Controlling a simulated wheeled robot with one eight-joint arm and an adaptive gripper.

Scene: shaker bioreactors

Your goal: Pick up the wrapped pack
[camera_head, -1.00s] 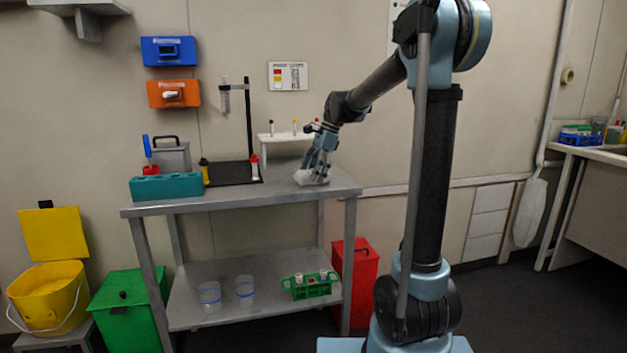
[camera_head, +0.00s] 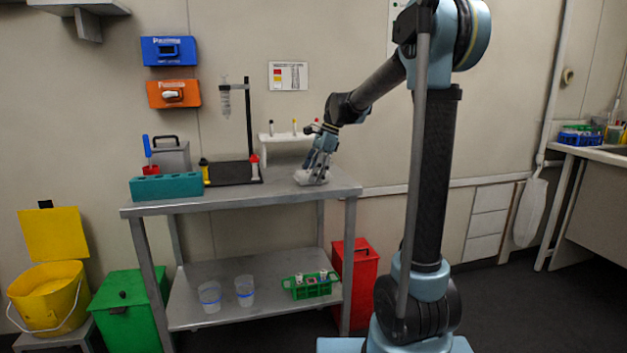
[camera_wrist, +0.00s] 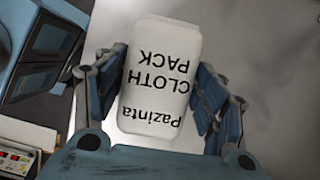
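The wrapped pack is a white, rounded packet with "Pazinta CLOTH PACK" printed upside down in the wrist view (camera_wrist: 160,75). In the head view, the pack (camera_head: 311,180) is at the right end of the metal table's top, partly hidden by my gripper (camera_head: 320,165). In the wrist view, my gripper (camera_wrist: 160,88) points down with one blue finger along each side of the pack. The fingers appear to press against both its sides. The pack looks to be at the table surface; any small gap under it cannot be told.
A white rack with small tubes (camera_head: 287,137) stands just behind the pack. A black stand (camera_head: 249,130) and a teal block (camera_head: 166,187) are farther left on the table (camera_head: 240,200). A device with a lit panel (camera_wrist: 18,158) shows at the wrist view's lower left.

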